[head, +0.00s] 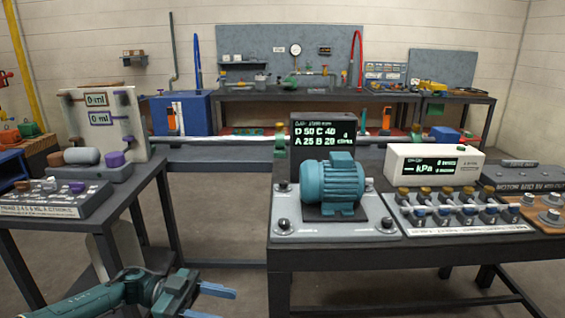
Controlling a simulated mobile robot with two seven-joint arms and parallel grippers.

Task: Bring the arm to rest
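My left arm (95,300) comes in low at the bottom left, teal with dark joints. Its gripper (212,302) is at the bottom edge, in front of the gap between the two tables. Its two blue fingers point right and stand apart, with nothing seen between them; the nearer one is partly cut off by the frame edge. It touches neither table in this view. My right arm and gripper are not in view. A teal motor (332,184) sits on a grey plate (355,228) on the right table, apart from the gripper.
The right table (420,250) also carries a white kPa meter (435,165), a rack of several fittings (465,212) and a dark display (325,135). The left table (125,190) holds a white panel (130,137) and a labelled tray (55,198). Floor between the tables (225,215) is clear.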

